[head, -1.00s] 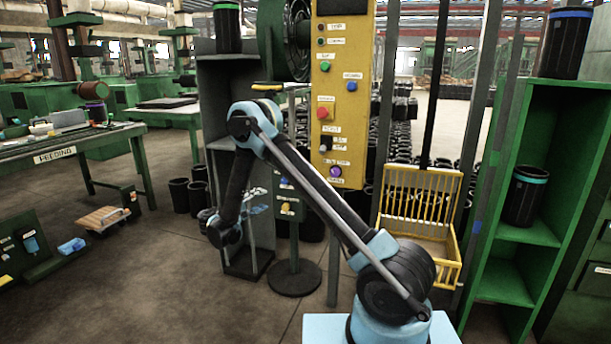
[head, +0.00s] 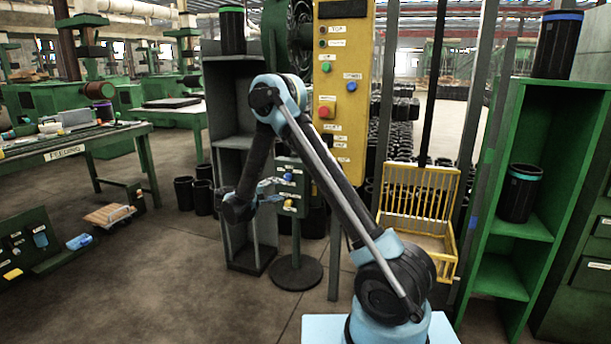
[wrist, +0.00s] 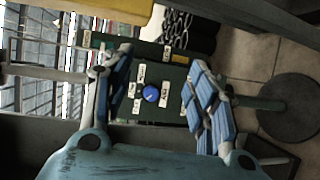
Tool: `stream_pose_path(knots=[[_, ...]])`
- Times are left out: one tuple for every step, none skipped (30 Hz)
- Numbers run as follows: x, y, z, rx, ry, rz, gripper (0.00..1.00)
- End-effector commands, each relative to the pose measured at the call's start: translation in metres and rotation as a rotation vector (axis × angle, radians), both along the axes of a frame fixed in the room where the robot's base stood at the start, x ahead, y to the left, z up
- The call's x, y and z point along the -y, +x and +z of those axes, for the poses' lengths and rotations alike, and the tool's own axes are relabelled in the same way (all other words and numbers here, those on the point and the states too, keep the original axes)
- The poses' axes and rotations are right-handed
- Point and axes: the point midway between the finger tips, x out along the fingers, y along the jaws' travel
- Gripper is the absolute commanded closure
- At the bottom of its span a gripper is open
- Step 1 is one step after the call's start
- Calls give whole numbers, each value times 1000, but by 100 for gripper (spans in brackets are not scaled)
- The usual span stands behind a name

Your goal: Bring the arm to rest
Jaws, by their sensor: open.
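My gripper (head: 268,190) is in the middle of the head view, at the end of my bent arm. It points right, in front of the small green control box (head: 291,186) on a stand. In the wrist view my gripper (wrist: 165,88) is open, its two blue-padded fingers wide apart with nothing held between them. The control box (wrist: 178,95) with its blue button (wrist: 151,93) shows beyond the gap. I cannot tell the exact distance to it, and no contact is clear.
A yellow button panel (head: 341,110) stands upright behind my arm. A grey shelf (head: 226,130) is behind the gripper. A yellow wire basket (head: 418,195) and a green shelf (head: 515,272) with black sleeves are at the right. Open floor (head: 150,285) lies at the left front.

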Motion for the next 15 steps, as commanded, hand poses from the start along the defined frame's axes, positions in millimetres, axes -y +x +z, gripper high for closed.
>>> stream_pose_path(knots=[[12, 1, 8, -15, 15, -10, 48], [18, 1, 13, -24, 24, -16, 48], [28, 1, 19, -38, 40, -24, 48], [35, 0, 23, -48, 51, -31, 48], [42, 0, 28, -59, 64, -36, 48], [52, -2, 34, -73, 80, -45, 48], [60, -3, 37, -84, 92, -52, 48], [67, -4, 42, -94, 104, -58, 48], [76, -6, 47, -107, 120, -67, 48], [84, -8, 50, -117, 134, -73, 48], [91, -10, 54, -126, 146, -79, 48], [100, -13, 59, -139, 164, -86, 48], [108, -15, 62, -148, 176, -93, 48], [115, -18, 66, -158, 190, -98, 48], [124, -22, 70, -170, 207, -107, 48]])
